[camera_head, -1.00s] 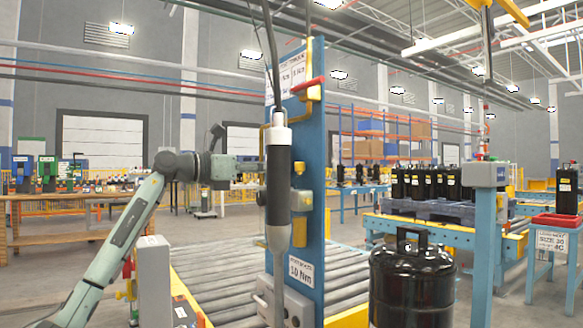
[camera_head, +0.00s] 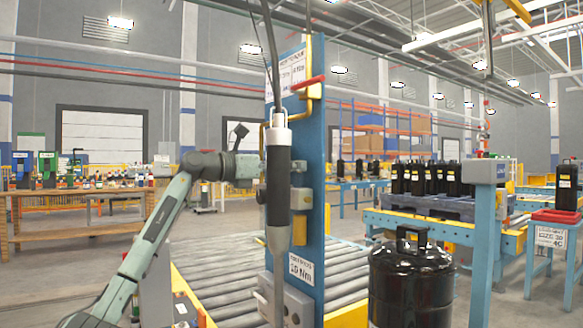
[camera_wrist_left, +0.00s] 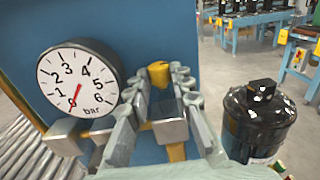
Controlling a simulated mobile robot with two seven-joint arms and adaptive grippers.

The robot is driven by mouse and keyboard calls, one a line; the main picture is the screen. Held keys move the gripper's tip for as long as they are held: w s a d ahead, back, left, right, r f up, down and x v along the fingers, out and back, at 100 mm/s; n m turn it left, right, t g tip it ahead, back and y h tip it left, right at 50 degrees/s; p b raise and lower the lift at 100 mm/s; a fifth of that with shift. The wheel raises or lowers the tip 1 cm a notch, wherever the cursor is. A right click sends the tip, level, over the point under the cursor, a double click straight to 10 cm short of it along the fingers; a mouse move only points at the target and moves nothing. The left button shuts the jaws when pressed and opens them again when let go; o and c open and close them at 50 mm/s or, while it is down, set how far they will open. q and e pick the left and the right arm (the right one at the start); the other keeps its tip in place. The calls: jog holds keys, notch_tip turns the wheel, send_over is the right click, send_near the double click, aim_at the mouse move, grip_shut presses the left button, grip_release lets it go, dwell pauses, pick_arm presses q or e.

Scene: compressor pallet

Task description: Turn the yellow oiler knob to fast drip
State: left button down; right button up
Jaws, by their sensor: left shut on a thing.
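The yellow oiler knob (camera_wrist_left: 158,73) shows in the left wrist view, on top of the oiler (camera_wrist_left: 169,122) in front of the blue panel. My left gripper (camera_wrist_left: 159,82) has its fingers on both sides of the knob and is shut on it. In the head view my left arm reaches in from the left. Its gripper (camera_head: 297,172) is partly hidden behind the hanging black tool, and the knob cannot be made out there. My right gripper is in neither view.
The hanging black tool (camera_head: 279,185) stands in front of the blue panel (camera_head: 313,215). A round pressure gauge (camera_wrist_left: 78,82) is left of the knob. A black compressor (camera_head: 411,285) stands right of the panel. Rollers (camera_head: 225,270) run behind.

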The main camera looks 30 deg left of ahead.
pick_arm(q)
jog(key=shift+y, duration=0.3)
jog(key=n+y, duration=0.2)
jog(key=y, duration=0.1)
jog(key=d+n+t+y, duration=0.1)
jog(key=n+y, duration=0.1)
jog(key=y, duration=0.1)
jog(key=shift+s+d+n+t, duration=0.1)
jog(key=shift+n+t, duration=0.2)
jog(key=shift+n+y, duration=0.4)
jog(key=shift+y, duration=0.6)
jog(key=shift+d+b, duration=0.1)
jog(key=shift+b, duration=0.2)
jog(key=shift+n+y, duration=0.4)
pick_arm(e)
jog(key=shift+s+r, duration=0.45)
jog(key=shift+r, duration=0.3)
